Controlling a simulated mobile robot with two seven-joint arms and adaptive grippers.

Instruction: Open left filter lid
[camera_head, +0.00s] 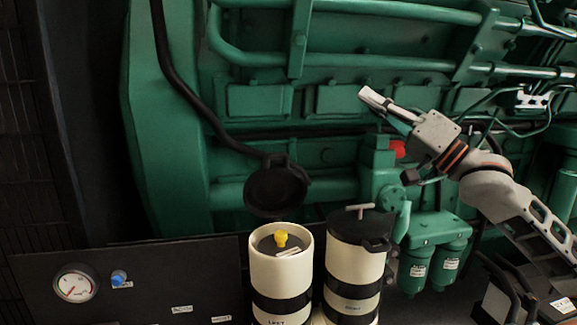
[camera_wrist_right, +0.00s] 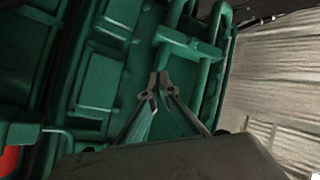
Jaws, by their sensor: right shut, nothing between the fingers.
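The left filter (camera_head: 281,275) is a cream canister with black bands and a "LEFT" label. Its round black lid (camera_head: 275,190) stands raised at the back of the rim, and the top is uncovered, showing a yellow knob (camera_head: 281,238) inside. The right filter (camera_head: 352,262) beside it has its black lid (camera_head: 360,224) down, with a T-handle on top. My right gripper (camera_head: 368,95) is above and to the right of both filters, apart from them. Its fingers also show in the right wrist view (camera_wrist_right: 158,82), shut and empty. My left gripper is not in view.
The green engine (camera_head: 330,98) with pipes fills the background. Two small green canisters (camera_head: 428,265) hang right of the filters. A dark panel with a gauge (camera_head: 75,284) and a blue knob (camera_head: 119,278) lies to the left. A black hose (camera_head: 185,85) runs down behind the raised lid.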

